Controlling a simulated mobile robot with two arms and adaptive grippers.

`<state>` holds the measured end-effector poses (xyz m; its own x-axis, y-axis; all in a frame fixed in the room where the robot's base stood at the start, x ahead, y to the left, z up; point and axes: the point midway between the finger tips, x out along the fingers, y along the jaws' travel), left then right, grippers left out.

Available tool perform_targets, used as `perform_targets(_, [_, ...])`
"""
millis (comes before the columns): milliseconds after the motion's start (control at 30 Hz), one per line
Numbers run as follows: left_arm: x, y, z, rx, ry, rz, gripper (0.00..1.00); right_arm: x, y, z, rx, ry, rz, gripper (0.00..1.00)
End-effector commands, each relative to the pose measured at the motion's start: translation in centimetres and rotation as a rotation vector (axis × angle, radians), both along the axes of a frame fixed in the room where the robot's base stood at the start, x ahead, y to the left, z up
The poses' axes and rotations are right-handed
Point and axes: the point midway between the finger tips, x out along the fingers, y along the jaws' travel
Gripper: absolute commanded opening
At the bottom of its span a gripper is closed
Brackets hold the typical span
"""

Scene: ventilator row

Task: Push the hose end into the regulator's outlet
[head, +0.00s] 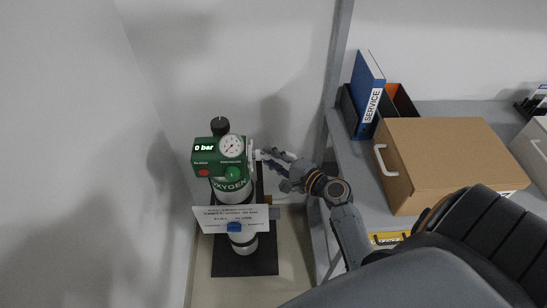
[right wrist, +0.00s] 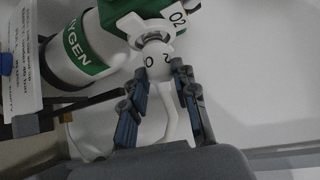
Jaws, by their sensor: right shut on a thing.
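The green regulator (head: 206,158) sits on top of the oxygen cylinder, with a "0 bar" display and a round gauge. Its white outlet (right wrist: 132,24), marked O2, faces my right gripper (head: 262,154). In the right wrist view my right gripper (right wrist: 162,72) is shut on the white hose end (right wrist: 153,58), also marked O2. The hose end is lined up with the outlet's metal collar and very close to it. I cannot tell whether it is seated inside. The white hose (right wrist: 170,122) hangs between the fingers. My left gripper is not in view.
The oxygen cylinder (head: 230,193) stands on a dark base (head: 246,266), with a printed white card (head: 215,222) in front. Walls are close behind and left. A grey shelf (head: 349,162) on the right carries a cardboard box (head: 440,155) and a blue SERVICE binder (head: 367,85).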

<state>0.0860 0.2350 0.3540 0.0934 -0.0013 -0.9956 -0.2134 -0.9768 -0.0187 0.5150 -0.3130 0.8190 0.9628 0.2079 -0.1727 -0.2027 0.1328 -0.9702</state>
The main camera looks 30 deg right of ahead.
Motion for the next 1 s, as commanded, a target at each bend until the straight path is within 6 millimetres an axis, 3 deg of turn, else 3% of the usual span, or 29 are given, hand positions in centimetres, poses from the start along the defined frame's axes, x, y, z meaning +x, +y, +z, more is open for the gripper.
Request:
perform_targets(167, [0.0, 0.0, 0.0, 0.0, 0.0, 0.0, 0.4, 0.2, 0.6, 0.2, 0.007, -0.004, 0.012, 0.0])
perform_targets(200, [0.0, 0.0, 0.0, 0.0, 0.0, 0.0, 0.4, 0.2, 0.6, 0.2, 0.007, -0.004, 0.011, 0.34])
perform_targets(300, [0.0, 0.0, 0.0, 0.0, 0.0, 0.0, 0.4, 0.1, 0.5, 0.2, 0.006, -0.004, 0.01, 0.55])
perform_targets(667, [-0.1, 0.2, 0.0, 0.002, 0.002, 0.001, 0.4, -0.3, 0.1, 0.0, 0.002, 0.0, 0.005, 0.55])
perform_targets(767, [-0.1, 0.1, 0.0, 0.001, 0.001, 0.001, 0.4, -1.3, -0.1, 0.1, 0.001, 0.002, 0.004, 0.55])
perform_targets(1000, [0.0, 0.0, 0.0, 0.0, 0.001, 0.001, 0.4, -6.1, -1.0, 1.0, 0.0, 0.003, 0.007, 0.55])
